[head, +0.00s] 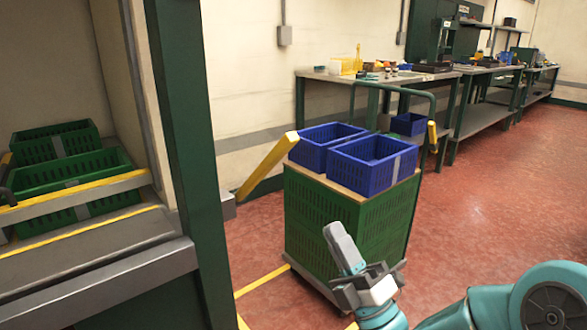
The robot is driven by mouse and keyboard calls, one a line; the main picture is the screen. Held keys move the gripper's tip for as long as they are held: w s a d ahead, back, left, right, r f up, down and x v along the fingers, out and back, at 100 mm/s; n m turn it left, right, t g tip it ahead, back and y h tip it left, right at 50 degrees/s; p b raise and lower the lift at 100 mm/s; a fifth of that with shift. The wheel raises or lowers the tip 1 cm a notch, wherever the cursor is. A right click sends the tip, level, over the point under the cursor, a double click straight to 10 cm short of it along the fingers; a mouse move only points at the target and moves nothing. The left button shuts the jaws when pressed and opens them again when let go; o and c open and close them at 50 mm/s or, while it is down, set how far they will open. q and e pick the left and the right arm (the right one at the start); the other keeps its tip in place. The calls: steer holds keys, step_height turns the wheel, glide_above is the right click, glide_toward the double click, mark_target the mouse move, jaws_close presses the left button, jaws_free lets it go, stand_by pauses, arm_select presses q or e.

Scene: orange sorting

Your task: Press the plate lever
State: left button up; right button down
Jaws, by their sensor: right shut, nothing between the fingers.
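A yellow lever (268,166) slants up to the right from beside a grey box (228,207) near the dark green post; I take it for the plate lever. Its upper end shows close to the blue crates in the picture. My right gripper (338,238) is shut and empty, pointing up in front of the green crate stack (318,228). It is below and right of the lever, apart from it in the picture. My left gripper is not in view.
Two blue crates (377,180) sit on the wheeled green stack. A dark green post (192,140) and a shelf with green crates (55,145) stand at left. Workbenches (377,80) line the back wall. The red floor (490,205) at right is open.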

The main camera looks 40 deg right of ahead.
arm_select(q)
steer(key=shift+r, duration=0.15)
arm_select(e)
steer(key=shift+r+h, duration=0.1)
steer(key=shift+h, duration=0.2)
arm_select(q)
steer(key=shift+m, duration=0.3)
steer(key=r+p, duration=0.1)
steer(key=p, duration=0.1)
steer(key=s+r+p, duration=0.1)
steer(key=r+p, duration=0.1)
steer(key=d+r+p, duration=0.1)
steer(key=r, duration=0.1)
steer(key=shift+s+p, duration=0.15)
steer(key=shift+p, duration=0.25)
arm_select(e)
glide_toward(291, 148)
steer(key=x, duration=0.6)
steer(key=shift+w+r, duration=0.2)
steer(key=shift+w, duration=0.2)
steer(key=shift+r, duration=0.1)
